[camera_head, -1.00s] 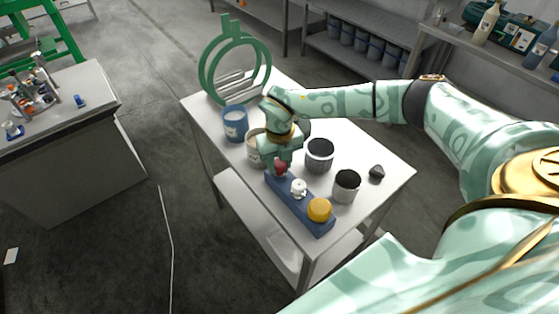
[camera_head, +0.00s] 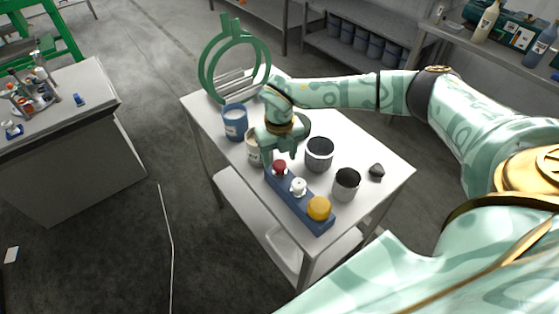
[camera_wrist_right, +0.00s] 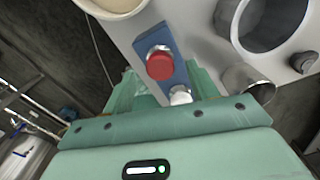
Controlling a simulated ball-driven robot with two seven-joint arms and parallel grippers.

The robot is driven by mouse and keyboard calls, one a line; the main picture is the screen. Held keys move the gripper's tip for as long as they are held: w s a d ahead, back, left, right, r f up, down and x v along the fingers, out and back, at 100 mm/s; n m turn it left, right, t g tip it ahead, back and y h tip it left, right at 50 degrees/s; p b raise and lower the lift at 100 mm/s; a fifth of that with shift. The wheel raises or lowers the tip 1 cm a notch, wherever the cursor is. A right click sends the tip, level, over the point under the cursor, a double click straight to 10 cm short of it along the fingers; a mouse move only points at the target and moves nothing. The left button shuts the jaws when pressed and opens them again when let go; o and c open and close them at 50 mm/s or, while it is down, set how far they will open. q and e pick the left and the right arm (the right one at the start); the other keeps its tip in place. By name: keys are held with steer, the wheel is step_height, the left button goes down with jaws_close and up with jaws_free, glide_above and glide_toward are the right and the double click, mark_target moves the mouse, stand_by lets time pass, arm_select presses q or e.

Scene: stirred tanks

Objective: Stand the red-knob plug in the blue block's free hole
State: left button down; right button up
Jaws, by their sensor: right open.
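The blue block (camera_head: 308,213) lies along the front-left edge of the table. The red-knob plug (camera_head: 280,168) stands upright at its far end; it also shows in the right wrist view (camera_wrist_right: 160,66). A white-knob plug (camera_head: 298,187) stands in the middle and a yellow-knob plug (camera_head: 319,208) at the near end. No empty hole is visible in the block. My right gripper (camera_head: 281,153) is open and empty, with its fingers spread just above the red knob. My left gripper is not in view.
A blue pot (camera_head: 235,124) and a cream pot (camera_head: 254,152) stand beyond the block. Two grey pots (camera_head: 319,152) (camera_head: 346,183) stand to its right, near a dark lump (camera_head: 377,172). A green ring frame (camera_head: 203,72) stands at the table's far end. The table's right part is mostly clear.

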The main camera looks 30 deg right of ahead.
mark_target(280, 163)
step_height(280, 163, up, 13)
steer(key=p, duration=0.1)
stand_by(0.6)
